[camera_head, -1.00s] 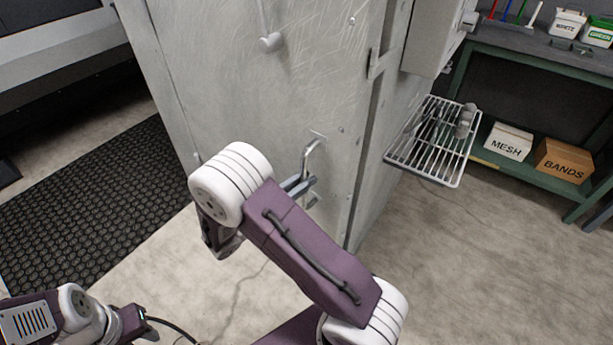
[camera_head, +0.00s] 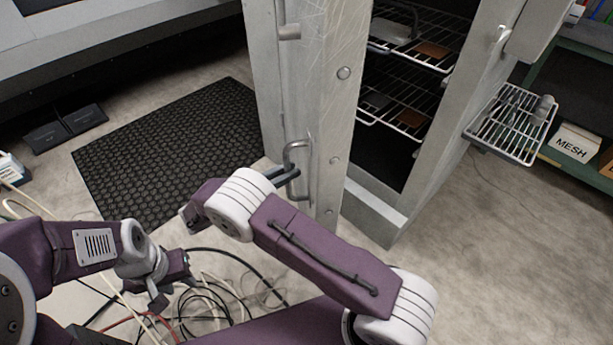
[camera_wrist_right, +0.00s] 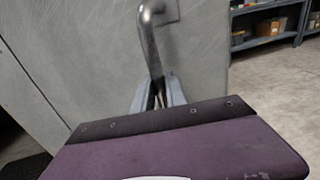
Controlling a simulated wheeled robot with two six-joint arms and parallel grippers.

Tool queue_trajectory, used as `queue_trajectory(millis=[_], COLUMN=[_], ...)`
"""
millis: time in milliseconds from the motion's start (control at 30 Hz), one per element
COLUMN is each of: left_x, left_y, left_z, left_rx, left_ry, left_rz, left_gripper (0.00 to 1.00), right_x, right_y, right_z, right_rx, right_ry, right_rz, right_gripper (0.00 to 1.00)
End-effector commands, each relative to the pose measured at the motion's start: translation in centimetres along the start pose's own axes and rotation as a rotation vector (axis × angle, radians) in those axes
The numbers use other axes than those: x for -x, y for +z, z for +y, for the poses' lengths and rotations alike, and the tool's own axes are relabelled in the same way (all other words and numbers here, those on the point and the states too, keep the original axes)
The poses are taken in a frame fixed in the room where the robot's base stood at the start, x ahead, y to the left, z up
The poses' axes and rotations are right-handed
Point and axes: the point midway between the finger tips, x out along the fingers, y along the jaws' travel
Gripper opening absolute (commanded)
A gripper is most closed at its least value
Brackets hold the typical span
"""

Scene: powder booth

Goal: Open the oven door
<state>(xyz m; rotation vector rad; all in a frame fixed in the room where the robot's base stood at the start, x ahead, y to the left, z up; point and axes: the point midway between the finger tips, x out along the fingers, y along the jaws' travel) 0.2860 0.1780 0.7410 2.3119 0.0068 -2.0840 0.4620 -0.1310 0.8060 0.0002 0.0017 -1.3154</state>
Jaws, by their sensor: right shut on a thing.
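The grey metal oven door (camera_head: 325,110) stands partly open in the head view, swung out from the oven body (camera_head: 452,150). A bent metal bar handle (camera_head: 289,158) is fixed to the door's face, and it also shows in the right wrist view (camera_wrist_right: 151,45). My right gripper (camera_head: 290,174) is shut on this handle, its two fingers on either side of the bar in the wrist view (camera_wrist_right: 158,95). My left gripper (camera_head: 172,292) is low at the left, away from the door; its jaws are too small and dark to read.
Wire racks (camera_head: 405,112) with small parts show inside the oven. A wire shelf (camera_head: 510,122) juts from its right side, near a green bench with a MESH box (camera_head: 574,141). A black mat (camera_head: 175,145) lies left of the door. Loose cables (camera_head: 225,300) lie near my left arm.

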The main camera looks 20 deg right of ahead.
Motion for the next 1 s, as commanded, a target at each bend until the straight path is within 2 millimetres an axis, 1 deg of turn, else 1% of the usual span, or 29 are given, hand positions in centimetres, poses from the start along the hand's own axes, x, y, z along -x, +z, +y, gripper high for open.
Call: queue_trajectory(millis=[100, 200, 333, 500, 867, 900, 933, 967, 1000], left_x=[-0.5, -0.7, -0.8, -0.8, -0.8, -0.8, -0.8, -0.8, -0.8], left_y=[0.1, 0.1, 0.1, 0.1, 0.1, 0.1, 0.1, 0.1, 0.1], left_z=[0.0, 0.0, 0.0, 0.0, 0.0, 0.0, 0.0, 0.0, 0.0], left_rx=[0.0, 0.0, 0.0, 0.0, 0.0, 0.0, 0.0, 0.0, 0.0], left_ry=[0.0, 0.0, 0.0, 0.0, 0.0, 0.0, 0.0, 0.0, 0.0], left_rz=[0.0, 0.0, 0.0, 0.0, 0.0, 0.0, 0.0, 0.0, 0.0], left_gripper=[0.36, 0.36, 0.36, 0.36, 0.36, 0.36, 0.36, 0.36, 0.36], right_x=[1.4, 2.3, 3.0, 3.4, 3.4, 3.4, 3.4, 3.4, 3.4], right_y=[-0.1, -0.1, 0.0, 0.1, 0.2, 0.2, 0.2, 0.2, 0.2], right_z=[1.1, 1.8, 2.4, 2.7, 2.8, 2.8, 2.8, 2.7, 2.7], right_rx=[-0.004, -0.003, -0.001, -0.002, -0.004, -0.004, -0.004, -0.004, -0.003], right_ry=[0.004, 0.007, 0.008, 0.009, 0.01, 0.01, 0.01, 0.01, 0.009], right_rz=[0.0, 0.0, -0.001, -0.002, -0.003, -0.002, -0.002, -0.002, -0.002], right_gripper=[0.0, 0.0, 0.0, 0.0, 0.0, 0.27, 0.36, 0.38, 0.38])
